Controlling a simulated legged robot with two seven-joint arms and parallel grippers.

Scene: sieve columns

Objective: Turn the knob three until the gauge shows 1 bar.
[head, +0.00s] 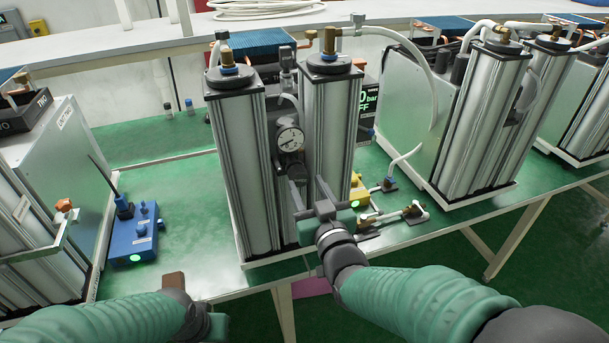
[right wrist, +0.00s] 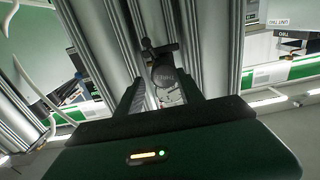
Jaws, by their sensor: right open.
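The round white gauge (head: 290,139) sits between two tall silver columns of the middle unit; its needle is too small to read surely. Below it is a dark knob (head: 297,172), taken as knob three; it also shows in the right wrist view (right wrist: 163,74) with a small label. My right gripper (head: 312,192) is open in front of and just below the knob. In the right wrist view its fingers stand left and right of the knob's line; contact cannot be told. My left gripper (head: 190,305) is low at the left, empty space around it, its fingers mostly hidden.
A blue box with knobs (head: 133,238) stands left on the green bench (head: 190,180). A yellow box (head: 358,190) and pipe fittings (head: 400,215) lie right of the columns. A partly hidden display (head: 368,102) reads "bar" and "FF". Other column units (head: 485,125) stand at right.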

